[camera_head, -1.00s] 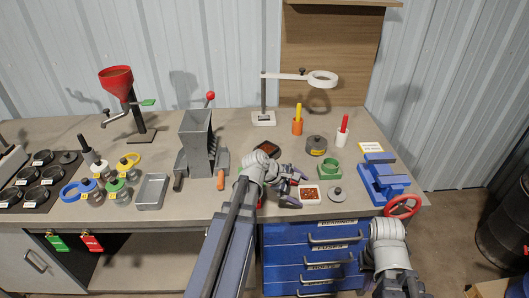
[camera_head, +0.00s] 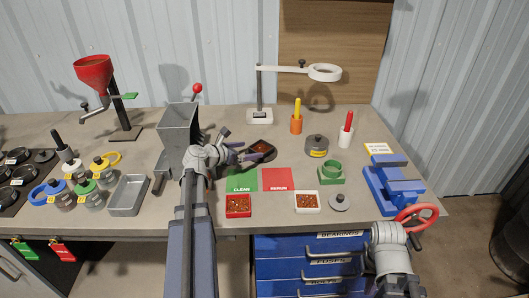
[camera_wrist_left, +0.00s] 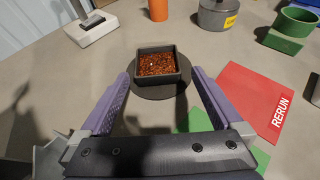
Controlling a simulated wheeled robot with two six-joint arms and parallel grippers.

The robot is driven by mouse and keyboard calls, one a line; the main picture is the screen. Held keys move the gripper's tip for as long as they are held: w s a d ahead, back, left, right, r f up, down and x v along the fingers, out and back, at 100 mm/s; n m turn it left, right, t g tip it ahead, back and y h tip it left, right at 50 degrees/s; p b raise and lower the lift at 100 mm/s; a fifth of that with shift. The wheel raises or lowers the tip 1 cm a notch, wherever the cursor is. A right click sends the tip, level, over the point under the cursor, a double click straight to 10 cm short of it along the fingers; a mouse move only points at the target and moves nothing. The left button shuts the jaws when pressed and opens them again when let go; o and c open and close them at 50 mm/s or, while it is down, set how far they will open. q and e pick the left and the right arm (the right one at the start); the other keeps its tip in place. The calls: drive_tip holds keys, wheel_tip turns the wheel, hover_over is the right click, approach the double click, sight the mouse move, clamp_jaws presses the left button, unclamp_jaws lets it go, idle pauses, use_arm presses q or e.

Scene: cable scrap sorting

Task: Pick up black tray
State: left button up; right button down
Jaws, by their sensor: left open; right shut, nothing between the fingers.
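The black tray (camera_head: 262,148) is small and square and holds reddish-brown granules. In the left wrist view the tray (camera_wrist_left: 157,66) sits on a dark round disc (camera_wrist_left: 160,91) on the bench. My left gripper (camera_head: 243,143) is open and low over the bench, just left of the tray in the head view. In the left wrist view its two purple fingers (camera_wrist_left: 161,76) point at the tray, one to each side of its near edge, with gaps between. My right arm shows at the lower right of the head view; I cannot make out its fingers.
Green CLEAN (camera_head: 243,180) and red RERUN (camera_head: 278,180) mats lie in front of the tray. A red dish (camera_head: 238,206) and a white dish (camera_head: 307,203) stand nearer the edge. A grey hopper (camera_head: 178,135) is left, a magnifier lamp (camera_head: 259,115) behind, a blue vise (camera_head: 390,182) right.

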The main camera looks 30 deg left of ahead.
sight(265, 147)
use_arm(q)
drive_tip(key=shift+a+r, duration=0.1)
drive_tip(key=shift+a, duration=0.1)
drive_tip(key=shift+b+x, duration=1.65)
drive_tip(key=shift+x, duration=2.25)
drive_tip(key=shift+s, duration=0.1)
drive_tip(key=c, duration=1.3)
wheel_tip(265, 147, up, 10)
drive_tip(key=p, duration=1)
